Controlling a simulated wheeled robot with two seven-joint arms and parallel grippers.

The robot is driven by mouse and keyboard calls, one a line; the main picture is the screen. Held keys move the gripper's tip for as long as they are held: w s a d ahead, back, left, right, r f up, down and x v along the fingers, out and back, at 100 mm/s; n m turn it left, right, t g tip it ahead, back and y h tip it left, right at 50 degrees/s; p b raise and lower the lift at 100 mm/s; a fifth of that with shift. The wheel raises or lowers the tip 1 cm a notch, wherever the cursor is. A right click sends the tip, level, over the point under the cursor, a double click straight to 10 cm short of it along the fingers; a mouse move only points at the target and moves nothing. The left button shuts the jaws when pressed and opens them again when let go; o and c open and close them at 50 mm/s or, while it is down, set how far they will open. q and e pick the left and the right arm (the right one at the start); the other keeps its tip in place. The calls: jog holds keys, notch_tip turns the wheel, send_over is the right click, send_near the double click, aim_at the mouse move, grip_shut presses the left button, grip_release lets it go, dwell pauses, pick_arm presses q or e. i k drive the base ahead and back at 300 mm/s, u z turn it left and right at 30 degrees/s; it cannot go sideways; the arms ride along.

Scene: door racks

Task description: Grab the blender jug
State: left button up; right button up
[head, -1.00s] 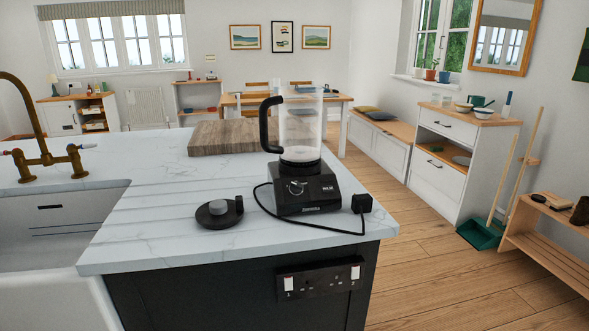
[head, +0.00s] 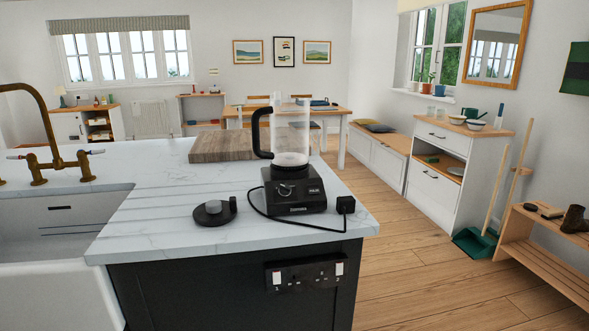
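The blender jug (head: 291,135) is clear with a black handle (head: 259,133) on its left side. It stands upright on the black blender base (head: 293,190) near the right end of the marble worktop. The jug looks empty and its top is open. A black lid (head: 214,212) lies on the worktop left of the base. Neither of my grippers shows in the head view.
The blender's black cord and plug (head: 345,205) lie right of the base by the worktop edge. A brass tap (head: 50,160) and white sink (head: 55,225) are at the left.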

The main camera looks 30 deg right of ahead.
aim_at(289, 117)
jog(key=u, duration=0.7)
jog(key=i, duration=0.85)
jog(key=z, duration=0.8)
